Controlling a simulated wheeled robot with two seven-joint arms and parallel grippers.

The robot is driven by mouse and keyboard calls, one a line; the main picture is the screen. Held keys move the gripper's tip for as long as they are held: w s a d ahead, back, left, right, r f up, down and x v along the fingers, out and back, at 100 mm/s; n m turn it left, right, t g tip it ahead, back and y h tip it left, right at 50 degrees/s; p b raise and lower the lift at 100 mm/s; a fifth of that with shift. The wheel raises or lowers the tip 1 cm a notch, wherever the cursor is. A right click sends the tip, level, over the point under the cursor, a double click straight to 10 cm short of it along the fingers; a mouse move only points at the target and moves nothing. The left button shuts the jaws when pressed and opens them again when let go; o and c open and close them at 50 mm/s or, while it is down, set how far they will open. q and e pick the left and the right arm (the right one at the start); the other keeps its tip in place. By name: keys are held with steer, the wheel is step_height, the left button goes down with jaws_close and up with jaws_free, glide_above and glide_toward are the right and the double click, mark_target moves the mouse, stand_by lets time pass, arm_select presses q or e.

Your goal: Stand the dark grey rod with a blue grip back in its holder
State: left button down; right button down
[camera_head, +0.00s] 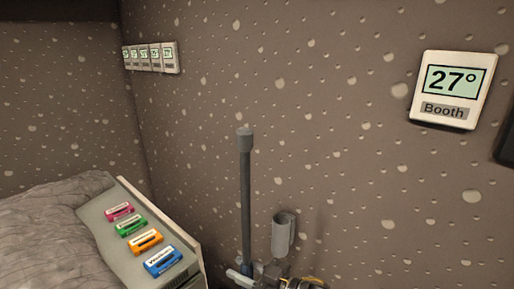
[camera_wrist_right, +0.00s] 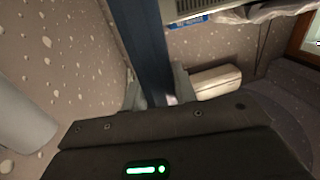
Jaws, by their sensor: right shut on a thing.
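The dark grey rod (camera_head: 246,200) stands nearly upright in the head view, with a thicker cap at its top. A little of its blue grip (camera_head: 247,268) shows low down, at my right gripper (camera_head: 250,272). The right gripper is shut on the rod there. In the wrist view the rod (camera_wrist_right: 143,40) runs up from between the fingers (camera_wrist_right: 157,96); its lower end is hidden. A grey open tube on the wall (camera_head: 283,236), which looks like the holder, is just right of the rod and apart from it. My left gripper is out of view.
A "Booth" 27° display (camera_head: 450,90) and several small displays (camera_head: 150,57) hang on the walls. The space above the tube is clear.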

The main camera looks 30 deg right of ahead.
steer(key=w+d+r+m+h+p, duration=0.1)
steer(key=w+d+r+h+p, duration=0.1)
steer(key=d+r+p, duration=0.3)
steer(key=w+d+r+m+t+h+p, duration=0.1)
steer(key=d+r+p, duration=0.4)
steer(key=r, duration=0.9)
steer(key=w+d+r+m+t+h+p, duration=0.1)
steer(key=w+d+r+m+h+p, duration=0.2)
steer(key=r, duration=0.6)
steer(key=shift+w+d+r+h+p, duration=0.1)
steer(key=shift+w+d+h+p, duration=0.25)
steer(key=shift+d+p, duration=0.25)
steer(key=shift+w+d+r+h+p, duration=0.1)
steer(key=shift+w+d+h+p, duration=0.15)
steer(key=shift+d+p, duration=0.35)
steer(key=shift+w+d+r+h+p, duration=0.1)
steer(key=shift+w+d+h+p, duration=0.25)
steer(key=shift+d, duration=0.45)
steer(key=shift+s+f+b, duration=0.1)
steer(key=shift+f+b, duration=3.6)
steer(key=shift+f, duration=3.85)
